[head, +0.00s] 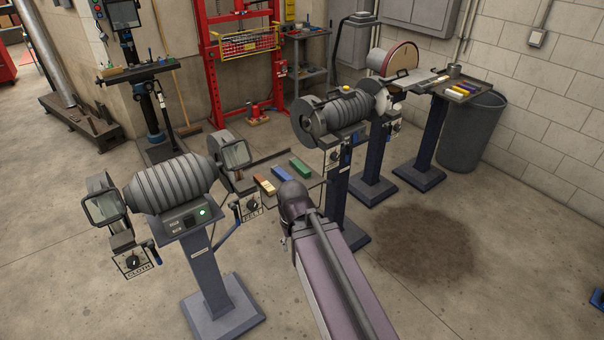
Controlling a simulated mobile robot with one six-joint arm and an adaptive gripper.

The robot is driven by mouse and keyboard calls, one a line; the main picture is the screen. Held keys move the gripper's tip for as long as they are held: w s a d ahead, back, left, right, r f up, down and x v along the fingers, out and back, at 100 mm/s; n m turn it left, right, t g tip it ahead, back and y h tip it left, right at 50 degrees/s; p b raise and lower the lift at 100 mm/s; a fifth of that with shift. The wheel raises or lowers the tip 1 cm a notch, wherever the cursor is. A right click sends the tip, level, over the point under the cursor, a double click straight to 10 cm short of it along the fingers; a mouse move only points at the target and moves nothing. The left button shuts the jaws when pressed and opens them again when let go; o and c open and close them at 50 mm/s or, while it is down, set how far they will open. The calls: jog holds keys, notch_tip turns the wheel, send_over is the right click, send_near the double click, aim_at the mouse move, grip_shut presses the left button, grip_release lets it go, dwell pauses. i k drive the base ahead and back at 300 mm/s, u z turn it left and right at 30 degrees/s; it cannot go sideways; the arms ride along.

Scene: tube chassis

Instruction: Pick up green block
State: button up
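A green block (300,167) lies on a dark flat tray (258,166) between the two bench grinders. It is the rightmost block of a small row, with a blue block and a yellow-brown block to its left. My arm comes up from the bottom of the head view, and its dark rounded end stands just in front of the tray, below the green block in the picture. My gripper cannot be made out; it seems hidden behind the arm. The green block looks free, with nothing visibly touching it.
The blue block (280,173) and yellow-brown block (265,185) lie close by. A grey grinder (172,184) stands left of the tray, another (338,113) to the right. A disc sander (400,62) and grey bin (470,130) stand farther right. Floor at right is open, with a dark stain.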

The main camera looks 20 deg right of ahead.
aim_at(297, 165)
jog(key=u, duration=1.15)
jog(key=k, duration=0.1)
jog(key=z, duration=2.4)
jog(key=i, duration=0.85)
jog(key=u, duration=0.85)
